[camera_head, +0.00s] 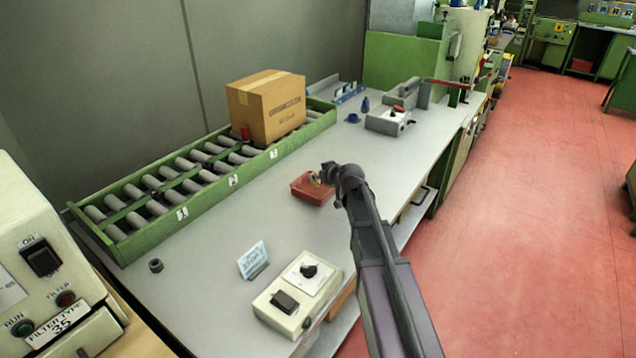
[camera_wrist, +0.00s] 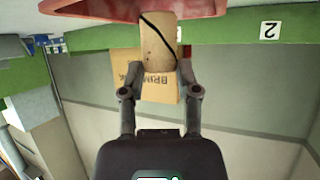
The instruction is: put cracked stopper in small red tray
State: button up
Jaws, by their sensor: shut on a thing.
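The cracked stopper (camera_wrist: 158,42) is a tan cork with a dark diagonal line across it. In the wrist view my gripper (camera_wrist: 160,85) is shut on it, one finger on each side. The small red tray (camera_wrist: 100,8) shows along the top of the wrist view, right by the stopper's far end. In the head view the small red tray (camera_head: 312,190) sits on the grey table, and my gripper (camera_head: 326,178) is at its right rim. The stopper is small there and partly hidden by the gripper. I cannot tell whether it touches the tray.
A green roller conveyor (camera_head: 180,185) with a cardboard box (camera_head: 266,108) runs along the wall side. A switch box (camera_head: 297,295) and a blue sign card (camera_head: 253,261) stand nearer. A grey device (camera_head: 390,120) stands farther back. The table (camera_head: 225,225) left of the tray is clear.

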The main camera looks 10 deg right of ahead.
aim_at(317, 181)
dwell(0.3)
jog(key=shift+w, duration=0.55)
jog(key=shift+w+f+b, duration=0.2)
jog(key=shift+f+b, duration=0.1)
jog(key=shift+s+f+b, duration=0.1)
jog(key=shift+f+b, duration=1.45)
jog(key=shift+f, duration=0.1)
jog(key=o, duration=0.7)
